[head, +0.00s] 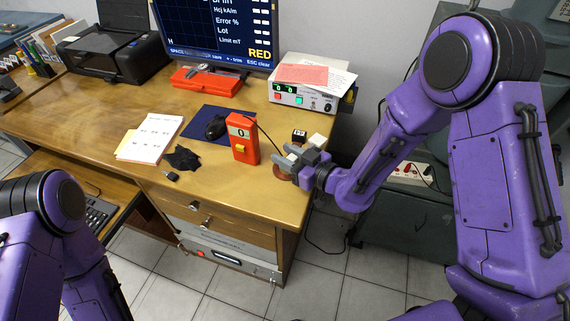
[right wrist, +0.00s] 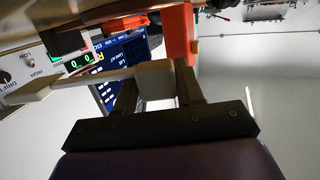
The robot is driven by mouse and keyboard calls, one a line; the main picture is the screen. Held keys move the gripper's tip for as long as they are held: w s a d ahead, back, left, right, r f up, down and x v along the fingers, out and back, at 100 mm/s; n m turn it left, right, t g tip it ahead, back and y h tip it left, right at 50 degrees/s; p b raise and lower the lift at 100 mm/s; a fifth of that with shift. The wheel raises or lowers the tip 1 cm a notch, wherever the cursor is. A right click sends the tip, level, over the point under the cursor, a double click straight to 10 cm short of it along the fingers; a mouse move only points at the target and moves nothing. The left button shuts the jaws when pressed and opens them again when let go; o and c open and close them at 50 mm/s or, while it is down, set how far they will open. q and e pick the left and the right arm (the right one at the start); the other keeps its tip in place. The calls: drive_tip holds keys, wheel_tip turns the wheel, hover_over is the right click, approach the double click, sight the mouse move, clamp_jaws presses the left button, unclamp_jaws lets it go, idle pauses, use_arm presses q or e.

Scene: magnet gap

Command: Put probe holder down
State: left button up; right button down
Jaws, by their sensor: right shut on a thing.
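My right gripper (head: 286,158) is at the right end of the wooden desk, close above its top. In the right wrist view, its two dark fingers (right wrist: 158,92) are shut on a pale cream piece (right wrist: 154,76), which I take to be the probe holder. A flat pale bar runs from it to the left. In the head view the fingers hide much of the held piece, and I cannot tell whether it touches the desk. My left arm shows at the lower left, but its gripper is out of view.
An orange meter (head: 243,139) stands left of my right gripper. A small black block (head: 299,135) and a white-topped instrument box (head: 302,98) are behind it. A brown round thing (head: 281,172) is beneath the fingers. The desk front (head: 235,190) is clear.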

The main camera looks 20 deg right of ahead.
sight(287, 173)
wheel_tip(287, 173, down, 3)
drive_tip(key=shift+w+f, duration=0.15)
drive_tip(key=shift+f+b, duration=0.2)
drive_tip(key=shift+b, duration=0.25)
drive_tip(key=c, duration=0.7)
unclamp_jaws()
drive_tip(key=shift+r, duration=0.1)
drive_tip(key=shift+r+p, duration=0.4)
drive_tip(key=shift+p, duration=0.1)
drive_tip(key=b+v, duration=0.2)
drive_tip(key=v, duration=1)
